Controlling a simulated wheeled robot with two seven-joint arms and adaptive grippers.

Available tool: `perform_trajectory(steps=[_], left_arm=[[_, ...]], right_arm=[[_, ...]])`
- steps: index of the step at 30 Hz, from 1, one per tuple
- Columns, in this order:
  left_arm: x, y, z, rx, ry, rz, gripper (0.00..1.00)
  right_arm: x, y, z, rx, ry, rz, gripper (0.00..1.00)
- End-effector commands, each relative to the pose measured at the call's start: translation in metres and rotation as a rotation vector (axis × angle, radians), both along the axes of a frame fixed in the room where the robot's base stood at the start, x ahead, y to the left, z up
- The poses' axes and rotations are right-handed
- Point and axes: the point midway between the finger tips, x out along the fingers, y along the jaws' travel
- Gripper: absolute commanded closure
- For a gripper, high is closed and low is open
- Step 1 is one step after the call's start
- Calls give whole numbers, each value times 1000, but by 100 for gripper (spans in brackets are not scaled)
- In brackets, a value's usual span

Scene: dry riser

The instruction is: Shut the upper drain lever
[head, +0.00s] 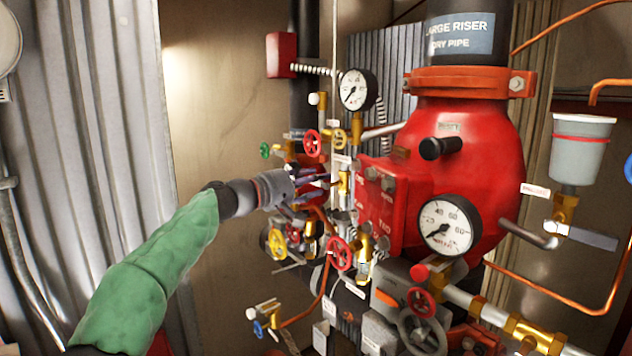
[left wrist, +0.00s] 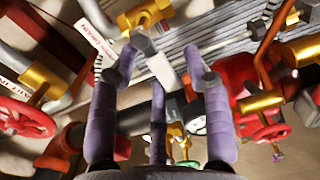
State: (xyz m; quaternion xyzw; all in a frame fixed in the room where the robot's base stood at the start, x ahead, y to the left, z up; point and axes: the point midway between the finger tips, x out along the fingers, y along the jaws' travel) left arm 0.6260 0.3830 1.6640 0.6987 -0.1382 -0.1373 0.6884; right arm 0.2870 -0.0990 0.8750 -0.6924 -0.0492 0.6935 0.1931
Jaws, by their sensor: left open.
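My left gripper (head: 318,185) reaches in from the left to the cluster of small valves left of the red dry pipe valve (head: 470,150). In the left wrist view its purple fingers (left wrist: 165,65) stand apart, open. A short pale grey lever (left wrist: 158,66) on a brass fitting (left wrist: 146,14) shows between the fingertips; I cannot tell whether any finger touches it. I cannot tell for sure that it is the upper drain lever, as no label on it is readable. In the head view the gripper and nearby valves hide this spot. My right gripper is not in view.
Red handwheels (head: 339,254) and a yellow handwheel (head: 277,244) crowd close below the gripper. Pressure gauges (head: 446,225) stand to the right. A grey cup (head: 580,150) hangs at far right with a grey lever (head: 585,236) beneath it. Free room lies left of the valves.

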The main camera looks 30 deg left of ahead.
Motion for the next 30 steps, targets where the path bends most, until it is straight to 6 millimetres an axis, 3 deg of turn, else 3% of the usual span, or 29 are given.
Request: perform_trajectory(steps=[15, 21, 30], left_arm=[[-86, 37, 0, 1, 0, 4, 51], [-101, 42, 0, 0, 1, 1, 51], [-103, 42, 0, 1, 0, 0, 51]], right_arm=[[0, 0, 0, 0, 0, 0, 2], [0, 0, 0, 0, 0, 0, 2], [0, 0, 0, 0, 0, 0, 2]])
